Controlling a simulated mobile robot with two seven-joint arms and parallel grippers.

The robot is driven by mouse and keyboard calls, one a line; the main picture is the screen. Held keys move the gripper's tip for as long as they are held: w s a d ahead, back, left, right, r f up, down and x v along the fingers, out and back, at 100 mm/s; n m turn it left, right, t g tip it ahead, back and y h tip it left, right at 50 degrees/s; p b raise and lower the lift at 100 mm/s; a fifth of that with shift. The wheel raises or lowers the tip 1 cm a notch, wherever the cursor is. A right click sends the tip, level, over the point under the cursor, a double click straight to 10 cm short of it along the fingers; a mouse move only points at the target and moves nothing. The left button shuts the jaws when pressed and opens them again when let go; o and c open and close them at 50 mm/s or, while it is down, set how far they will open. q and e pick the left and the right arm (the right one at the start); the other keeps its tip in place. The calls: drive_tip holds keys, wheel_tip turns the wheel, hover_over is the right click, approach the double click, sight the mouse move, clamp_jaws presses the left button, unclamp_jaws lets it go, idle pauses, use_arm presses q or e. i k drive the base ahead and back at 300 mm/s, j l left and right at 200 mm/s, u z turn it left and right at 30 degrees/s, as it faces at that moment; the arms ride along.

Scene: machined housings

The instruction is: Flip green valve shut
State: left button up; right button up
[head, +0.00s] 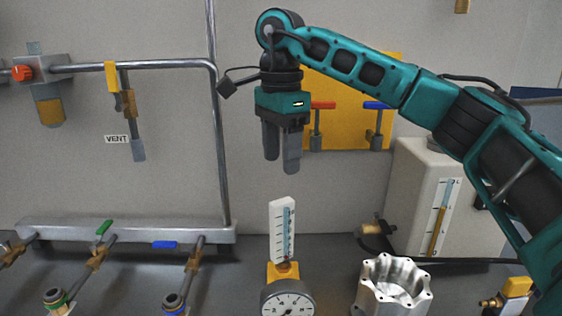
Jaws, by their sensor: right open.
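The green valve handle (104,228) is at the lower left, on a brass valve body (96,258) in a pipe that comes off the grey manifold bar. The handle points up and to the right, roughly in line with its pipe. My right gripper (281,165) hangs fingers down near the middle of the view, open and empty. It is well to the right of the green handle and higher in the picture, touching nothing. My left gripper is out of view.
A blue-handled valve (165,244) sits right of the green one, its handle across its pipe. A vertical pipe (218,150) stands between my gripper and the green valve. A white scale (282,230), a dial gauge (288,300) and a metal housing (394,288) stand below.

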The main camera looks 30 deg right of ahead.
sight(107, 224)
drive_tip(key=k, duration=1)
